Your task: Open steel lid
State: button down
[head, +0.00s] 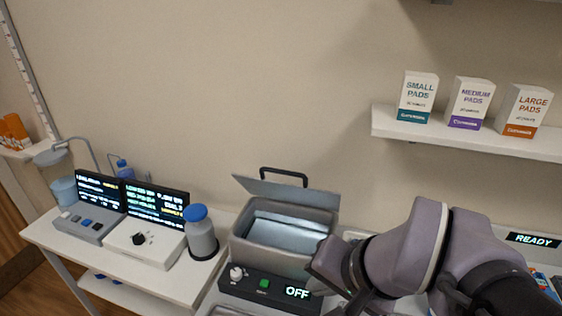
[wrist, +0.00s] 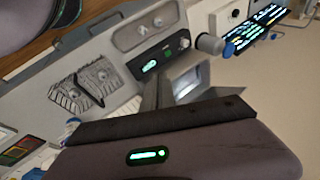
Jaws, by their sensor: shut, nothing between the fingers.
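The steel lid (head: 272,190) stands raised and tilted along the back of the steel bath (head: 270,232), with its black handle (head: 284,172) on top. The bath's opening shows from above, with a pale bluish inside. My gripper (head: 318,268) is low by the bath's front right corner, apart from the lid and handle; my arm covers part of this area. In the wrist view, the fingers of my gripper (wrist: 158,92) are together and empty, pointing towards the bath (wrist: 187,82). The lid is not clear in the wrist view.
The bath's control panel (head: 264,284) reads OFF and has a green button. A grey bottle with a blue cap (head: 200,235) stands close on the left, beside two display units (head: 150,222). A shelf (head: 470,138) with three pad boxes hangs at the upper right.

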jog(key=w+a+n+t+b, duration=0.1)
jog(key=w+a+n+t, duration=0.1)
jog(key=w+a+t, duration=0.1)
jog(key=t+h, duration=0.9)
jog(key=h, duration=0.1)
send_near(282, 173)
jog(key=b+x, duration=0.2)
jog(key=x, duration=0.5)
